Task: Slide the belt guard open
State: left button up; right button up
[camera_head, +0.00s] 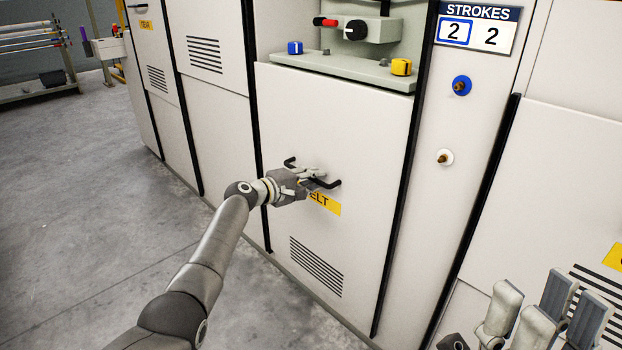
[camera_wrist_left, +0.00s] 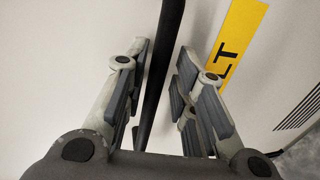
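The belt guard (camera_head: 340,122) is a pale panel in the machine front, with a yellow label (camera_head: 326,204) whose visible letters read "ELT". Its black bar handle (camera_head: 331,184) stands out just above the label. My left gripper (camera_head: 311,173) is at the handle, hiding its middle. In the left wrist view the handle (camera_wrist_left: 164,70) runs between the two fingers. Gaps show beside the bar, so the fingers are around it but not clamped. My right gripper (camera_head: 545,300) is at the lower right, empty, its fingers apart; its lower part is cut off.
Bare floor (camera_head: 80,200) lies left.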

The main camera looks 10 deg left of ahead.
pick_arm(q)
jog(key=shift+o, duration=0.2)
jog(key=shift+r, duration=0.15)
jog(key=shift+a, duration=0.1)
jog(key=shift+s+a, duration=0.1)
jog(key=shift+s, duration=0.1)
jog(key=v, duration=1.1)
jog(key=shift+s, duration=0.25)
jog(key=shift+a, duration=0.15)
